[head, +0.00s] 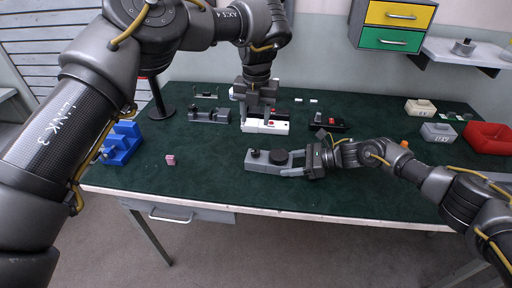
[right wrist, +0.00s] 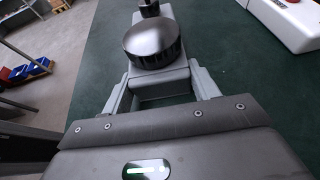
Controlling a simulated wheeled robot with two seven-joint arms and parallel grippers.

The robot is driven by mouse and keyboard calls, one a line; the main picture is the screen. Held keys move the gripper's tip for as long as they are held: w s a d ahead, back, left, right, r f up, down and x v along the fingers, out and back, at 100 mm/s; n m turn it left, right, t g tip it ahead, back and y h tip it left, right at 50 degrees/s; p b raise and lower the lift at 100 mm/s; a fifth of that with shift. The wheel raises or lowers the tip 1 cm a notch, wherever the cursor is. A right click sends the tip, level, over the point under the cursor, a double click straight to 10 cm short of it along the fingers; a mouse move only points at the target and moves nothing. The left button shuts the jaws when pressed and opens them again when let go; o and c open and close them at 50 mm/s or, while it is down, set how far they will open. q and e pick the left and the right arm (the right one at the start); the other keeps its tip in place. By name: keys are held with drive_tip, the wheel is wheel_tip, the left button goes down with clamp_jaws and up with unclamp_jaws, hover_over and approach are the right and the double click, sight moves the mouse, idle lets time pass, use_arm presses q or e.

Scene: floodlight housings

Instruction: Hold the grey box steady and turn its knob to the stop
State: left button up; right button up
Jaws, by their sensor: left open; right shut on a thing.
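The grey box (head: 262,166) lies on the green table top near its front edge. A wide dark round knob (head: 279,156) sits on its right part and a smaller dark post (head: 254,153) on its left end. My right gripper (head: 296,171) is shut on the box's right end. In the right wrist view, the fingers flank the grey box (right wrist: 163,86), with the ribbed knob (right wrist: 152,45) just beyond them. My left gripper (head: 258,114) is open and points down over a white box (head: 265,127), behind the grey box; whether it touches the white box is unclear.
Behind are a dark grey fixture (head: 208,116) and a black box with a red part (head: 328,124). A blue bin (head: 122,145) and small pink block (head: 170,159) are at left. Light boxes (head: 438,133) and a red bin (head: 488,137) are at right.

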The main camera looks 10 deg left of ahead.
sight(256, 151)
use_arm(q)
drive_tip(key=n, duration=0.5)
drive_tip(key=shift+s+d, duration=0.1)
drive_tip(key=shift+s, duration=0.15)
drive_tip(key=shift+f, duration=0.1)
wheel_tip(256, 151, down, 12)
drive_tip(key=shift+r, duration=0.15)
drive_tip(key=c, duration=1)
